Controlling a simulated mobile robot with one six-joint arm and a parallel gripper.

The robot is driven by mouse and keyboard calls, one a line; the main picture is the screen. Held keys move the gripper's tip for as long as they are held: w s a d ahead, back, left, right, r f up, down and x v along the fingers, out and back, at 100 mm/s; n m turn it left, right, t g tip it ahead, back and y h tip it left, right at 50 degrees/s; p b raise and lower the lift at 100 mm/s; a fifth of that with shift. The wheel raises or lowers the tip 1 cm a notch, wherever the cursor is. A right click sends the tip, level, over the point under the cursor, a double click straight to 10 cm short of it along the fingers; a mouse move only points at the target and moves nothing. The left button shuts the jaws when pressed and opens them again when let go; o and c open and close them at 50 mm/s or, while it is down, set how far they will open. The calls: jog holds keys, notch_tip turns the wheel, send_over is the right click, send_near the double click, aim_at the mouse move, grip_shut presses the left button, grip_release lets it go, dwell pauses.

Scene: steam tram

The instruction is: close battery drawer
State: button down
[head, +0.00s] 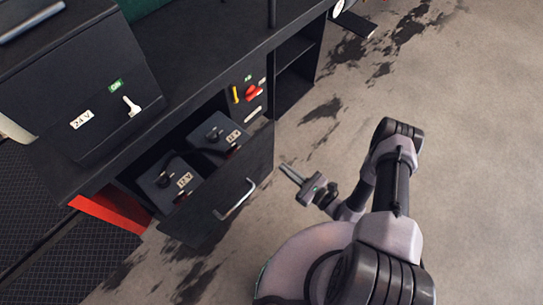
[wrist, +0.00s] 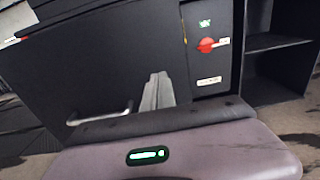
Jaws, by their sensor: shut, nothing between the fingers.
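The battery drawer (head: 218,207) is pulled out from the black cabinet, with a silver bar handle (head: 235,200) on its dark front. Two dark batteries, one on the left (head: 168,184) and one on the right (head: 219,138), sit inside it. My gripper (head: 285,168) is shut and empty, to the right of the drawer front and apart from it in the head view. In the wrist view the drawer front (wrist: 110,75) fills the left and middle, and its handle (wrist: 100,116) is left of my shut fingers (wrist: 160,80). The batteries are hidden there.
A panel right of the drawer has a red switch (head: 252,92) and a yellow lever (head: 236,94). Open shelves (head: 293,70) stand farther right. A red strip (head: 112,210) lies left of the drawer. Stained floor (head: 480,150) is clear on the right.

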aim_at(263, 151)
jog(key=b+x, duration=0.2)
jog(key=x, duration=0.6)
